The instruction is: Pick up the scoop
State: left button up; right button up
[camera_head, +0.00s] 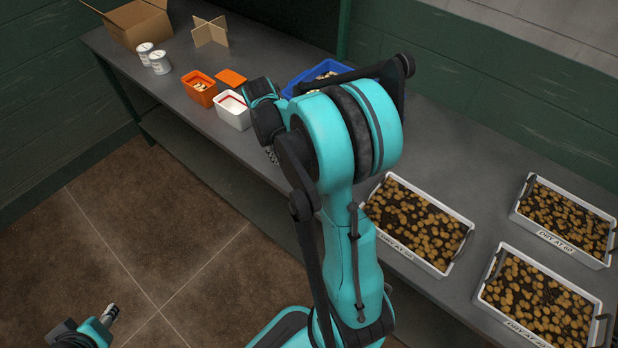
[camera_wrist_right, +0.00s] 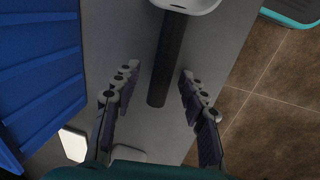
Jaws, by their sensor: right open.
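The scoop's dark handle (camera_wrist_right: 168,62) runs between the open fingers of my right gripper (camera_wrist_right: 158,72) in the right wrist view. Its pale head (camera_wrist_right: 190,5) is cut off at the top edge. Neither finger touches the handle; gaps show on both sides. In the head view my right arm hides the scoop and most of the right gripper. Part of my left arm, with a metallic tip (camera_head: 110,314), shows at the lower left, away from the bench; its jaw state is unclear.
A blue bin (camera_wrist_right: 40,75) stands close left of the right gripper in the wrist view. The grey bench (camera_head: 215,155) also holds an orange tub (camera_head: 199,97), a white tub (camera_head: 233,121), two cans, a cardboard box (camera_head: 140,22) and three trays of brown pieces at the right.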

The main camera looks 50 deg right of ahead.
jog(key=shift+d+f, duration=0.1)
jog(key=shift+f, duration=0.2)
jog(key=shift+r, duration=0.1)
jog(key=shift+c, duration=0.4)
grip_shut()
